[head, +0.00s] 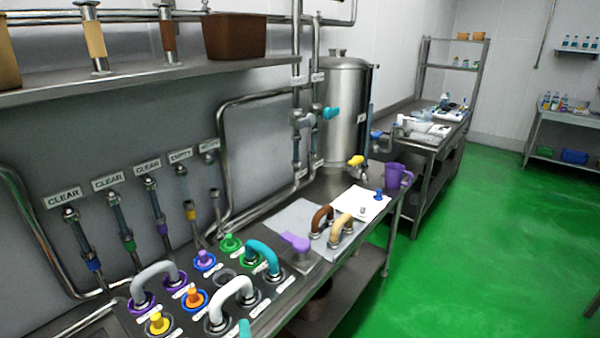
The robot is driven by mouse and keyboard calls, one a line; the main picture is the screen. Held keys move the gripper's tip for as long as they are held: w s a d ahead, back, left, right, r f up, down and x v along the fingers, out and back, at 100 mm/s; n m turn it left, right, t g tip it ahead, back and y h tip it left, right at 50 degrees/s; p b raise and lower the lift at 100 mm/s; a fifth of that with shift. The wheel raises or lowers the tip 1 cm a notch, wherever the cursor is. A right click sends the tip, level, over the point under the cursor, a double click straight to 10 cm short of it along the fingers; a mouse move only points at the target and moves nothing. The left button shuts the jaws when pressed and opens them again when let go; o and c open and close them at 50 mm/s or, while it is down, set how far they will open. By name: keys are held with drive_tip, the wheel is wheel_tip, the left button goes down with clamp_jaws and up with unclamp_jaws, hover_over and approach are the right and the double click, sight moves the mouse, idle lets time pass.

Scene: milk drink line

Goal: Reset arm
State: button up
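My gripper and my arm do not show in the head view, so I cannot see their pose or whether anything is held. Below me is a steel bench with a dark panel of coloured ports. On it stand a white U-shaped pipe (232,291), a grey U-shaped pipe (155,274) and a teal U-shaped pipe (263,254). A yellow plug (157,322) and an orange plug (194,296) sit in ports.
A purple jug (394,177) stands at the bench's far end, near white paper (362,203). A steel tank (343,108) rises behind. A wall shelf (150,77) and vertical pipes line the left. The green floor (470,250) on the right is mostly open.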

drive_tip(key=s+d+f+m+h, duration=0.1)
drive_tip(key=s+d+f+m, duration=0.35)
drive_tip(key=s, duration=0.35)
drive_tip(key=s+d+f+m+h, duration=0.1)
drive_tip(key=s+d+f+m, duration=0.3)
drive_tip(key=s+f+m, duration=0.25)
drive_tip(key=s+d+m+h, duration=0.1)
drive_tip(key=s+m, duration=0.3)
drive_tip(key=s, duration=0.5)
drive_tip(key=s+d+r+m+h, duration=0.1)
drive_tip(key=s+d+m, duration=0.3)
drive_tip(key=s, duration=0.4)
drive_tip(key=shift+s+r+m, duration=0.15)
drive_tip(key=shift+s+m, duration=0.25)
